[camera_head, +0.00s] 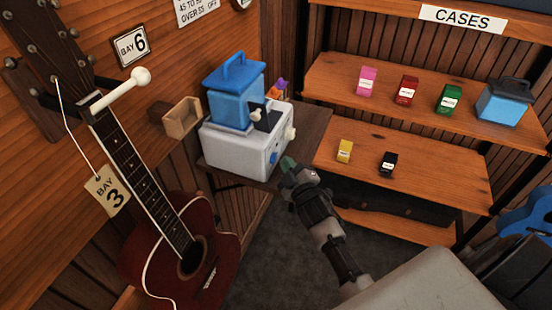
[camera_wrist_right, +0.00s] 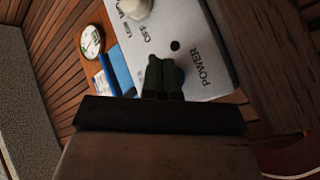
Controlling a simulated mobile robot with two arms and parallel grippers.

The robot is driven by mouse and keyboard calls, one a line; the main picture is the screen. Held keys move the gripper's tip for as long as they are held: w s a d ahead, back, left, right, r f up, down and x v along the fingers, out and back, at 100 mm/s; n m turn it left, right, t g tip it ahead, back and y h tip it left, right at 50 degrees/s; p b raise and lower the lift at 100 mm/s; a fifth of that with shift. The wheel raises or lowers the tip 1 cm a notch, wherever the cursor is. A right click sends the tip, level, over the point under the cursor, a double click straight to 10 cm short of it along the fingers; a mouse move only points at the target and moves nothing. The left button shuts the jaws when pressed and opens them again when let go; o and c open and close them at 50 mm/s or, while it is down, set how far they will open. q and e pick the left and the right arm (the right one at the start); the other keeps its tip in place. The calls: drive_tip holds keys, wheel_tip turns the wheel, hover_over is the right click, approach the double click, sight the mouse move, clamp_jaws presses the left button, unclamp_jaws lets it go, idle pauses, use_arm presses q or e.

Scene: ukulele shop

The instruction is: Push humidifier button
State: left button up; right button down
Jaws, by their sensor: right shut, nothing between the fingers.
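The humidifier (camera_head: 220,145) is a white box with a blue handled tank (camera_head: 235,95) on top, standing on a wooden shelf by the left wall. Its front has a white knob (camera_head: 290,133) and a round blue button (camera_head: 274,158). The panel (camera_wrist_right: 205,35) in the right wrist view shows OFF by the knob, POWER, and a small dark dot. My right gripper (camera_head: 288,164) is shut and empty, its tips just in front of the panel near the blue button. The fingers (camera_wrist_right: 163,75) hide the button's area in the wrist view; I cannot tell whether they touch it. My left gripper is not in view.
A red guitar (camera_head: 185,260) hangs left. A small wooden box (camera_head: 182,118) is beside the humidifier. Wooden shelves (camera_head: 430,178) at the right hold small coloured boxes and a blue container (camera_head: 503,105). A blue instrument (camera_head: 530,215) is at the right edge.

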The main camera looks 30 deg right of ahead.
drive_tip(key=shift+w+a, duration=0.4)
drive_tip(key=shift+w, duration=0.05)
idle(0.8)
drive_tip(key=shift+s, duration=0.1)
drive_tip(key=shift+s+d, duration=0.6)
drive_tip(key=shift+s, duration=0.05)
drive_tip(key=shift+p, duration=0.3)
drive_tip(key=shift+s+d, duration=0.25)
drive_tip(key=s+d+p, duration=0.1)
drive_tip(key=s+d, duration=0.2)
drive_tip(key=s, duration=0.1)
drive_tip(key=shift+d+p, duration=0.25)
drive_tip(key=shift+p, duration=0.05)
